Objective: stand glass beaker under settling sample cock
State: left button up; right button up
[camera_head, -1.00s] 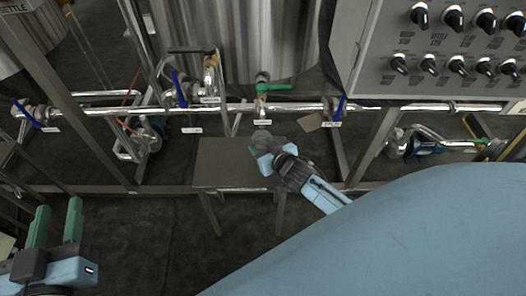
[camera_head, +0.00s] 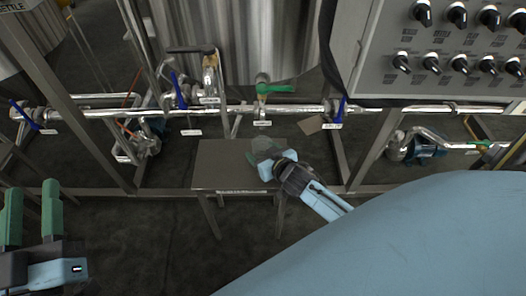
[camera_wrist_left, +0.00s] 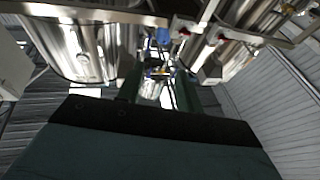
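The glass beaker (camera_head: 265,147) is see-through and shows faintly at the fingertips of my right gripper (camera_head: 264,158). The gripper appears shut on it, over the right part of a small grey stand (camera_head: 222,166). Whether the beaker touches the stand top cannot be told. The sample cock with a green lever (camera_head: 270,88) sits on the tank front, above and behind the beaker in the head view. My left gripper (camera_head: 32,212) is open and empty at the lower left; its green fingers also show apart in the left wrist view (camera_wrist_left: 160,92).
A steel pipe (camera_head: 300,108) with blue-handled valves runs across behind the stand. A control panel (camera_head: 440,50) hangs at the upper right. Frame posts (camera_head: 375,150) flank the stand. The dark floor (camera_head: 150,235) in front is clear.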

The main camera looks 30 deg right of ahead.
jog(key=shift+r, duration=0.1)
